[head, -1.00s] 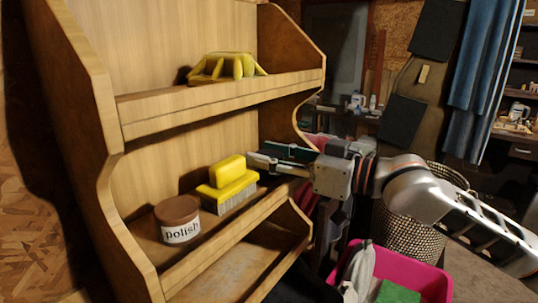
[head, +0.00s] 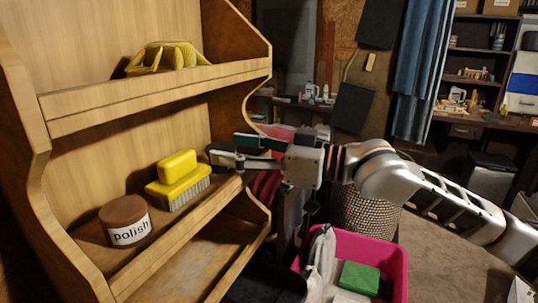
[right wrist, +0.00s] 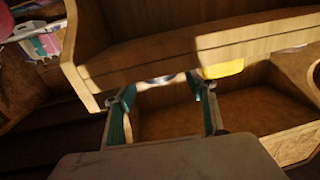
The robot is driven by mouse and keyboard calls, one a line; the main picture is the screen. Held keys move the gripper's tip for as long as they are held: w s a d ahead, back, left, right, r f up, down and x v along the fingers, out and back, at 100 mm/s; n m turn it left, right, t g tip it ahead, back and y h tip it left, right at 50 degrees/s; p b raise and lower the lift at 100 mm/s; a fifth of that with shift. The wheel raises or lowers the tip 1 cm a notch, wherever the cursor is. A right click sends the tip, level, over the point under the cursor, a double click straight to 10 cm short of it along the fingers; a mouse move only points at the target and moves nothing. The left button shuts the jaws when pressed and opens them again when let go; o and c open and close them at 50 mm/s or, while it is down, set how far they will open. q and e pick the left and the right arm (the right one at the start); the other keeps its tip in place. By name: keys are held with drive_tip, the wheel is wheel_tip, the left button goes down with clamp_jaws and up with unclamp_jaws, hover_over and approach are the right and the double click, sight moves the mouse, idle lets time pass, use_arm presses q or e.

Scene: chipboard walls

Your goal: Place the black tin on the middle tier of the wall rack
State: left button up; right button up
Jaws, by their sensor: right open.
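The wooden wall rack (head: 150,98) stands at the left of the head view. A small dark round thing, seemingly the black tin (head: 217,150), is at the right end of its middle tier, beside a yellow brush. My right gripper (head: 230,148) reaches in from the right at that end, its fingers apart. In the right wrist view the open fingers (right wrist: 160,86) point at the rack, and a dark, silvery-edged sliver, probably the tin (right wrist: 160,79), shows between the tips. They do not look closed on it; contact is unclear. My left gripper is out of view.
The middle tier also holds a yellow brush (head: 180,183) and a brown polish tin (head: 125,220). A yellow thing (head: 168,56) lies on the upper tier. A pink crate (head: 396,262) with a green block stands below my right arm, before a woven basket (head: 362,215).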

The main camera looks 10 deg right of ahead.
drive_tip(key=b+v, duration=0.1)
drive_tip(key=v, duration=0.7)
drive_tip(key=shift+s+d, duration=0.15)
drive_tip(key=shift+d, duration=0.15)
drive_tip(key=shift+d, duration=0.1)
